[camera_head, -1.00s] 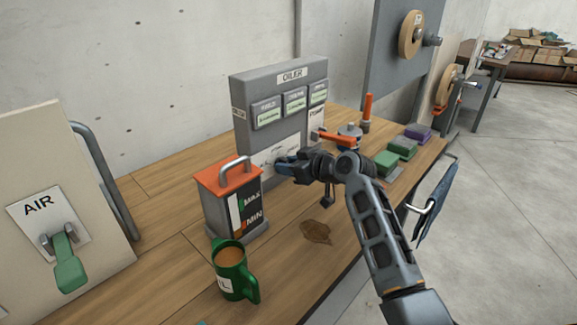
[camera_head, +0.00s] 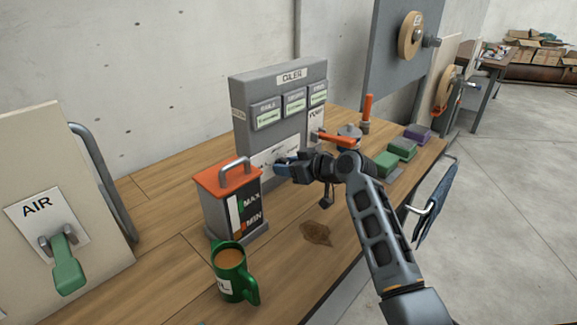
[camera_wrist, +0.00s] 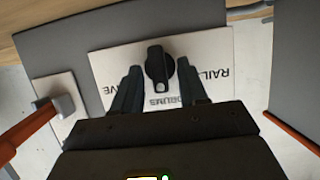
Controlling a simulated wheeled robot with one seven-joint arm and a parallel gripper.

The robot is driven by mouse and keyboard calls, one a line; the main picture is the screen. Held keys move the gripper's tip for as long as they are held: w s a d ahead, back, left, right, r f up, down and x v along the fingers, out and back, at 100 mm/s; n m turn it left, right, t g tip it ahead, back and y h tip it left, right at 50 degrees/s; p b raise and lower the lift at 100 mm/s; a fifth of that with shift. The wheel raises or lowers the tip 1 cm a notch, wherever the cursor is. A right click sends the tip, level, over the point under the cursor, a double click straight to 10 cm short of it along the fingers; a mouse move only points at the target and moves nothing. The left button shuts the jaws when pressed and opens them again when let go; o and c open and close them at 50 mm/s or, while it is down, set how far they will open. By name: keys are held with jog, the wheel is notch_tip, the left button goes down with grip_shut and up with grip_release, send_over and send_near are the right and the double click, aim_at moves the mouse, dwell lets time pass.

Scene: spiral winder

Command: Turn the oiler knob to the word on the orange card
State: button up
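The grey oiler box (camera_head: 262,90) stands on the bench with a white label plate low on its front. In the wrist view the black knob (camera_wrist: 158,60) sits on that white plate (camera_wrist: 110,65), its bar running nearly up and down the picture. The upside-down words RAIL and DRUMS show beside it, and a third word ending in VE is partly hidden by a finger. My gripper (camera_wrist: 160,76) is open, one finger on each side of the knob; I cannot tell whether they touch it. In the head view my gripper (camera_head: 284,168) hides the knob. I cannot make out an orange card.
An orange-topped oil tank (camera_head: 225,205) and a green mug (camera_head: 230,275) stand left of my arm. An orange-handled lever (camera_head: 335,138) sticks out at the right of the oiler. Green and purple blocks (camera_head: 400,148) lie further right. A brown stain (camera_head: 316,233) marks the bench.

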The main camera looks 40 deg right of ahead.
jog(key=shift+s, duration=0.1)
jog(key=b+v, duration=0.1)
jog(key=v, duration=0.6)
jog(key=shift+s+r, duration=0.2)
jog(key=shift+s, duration=0.05)
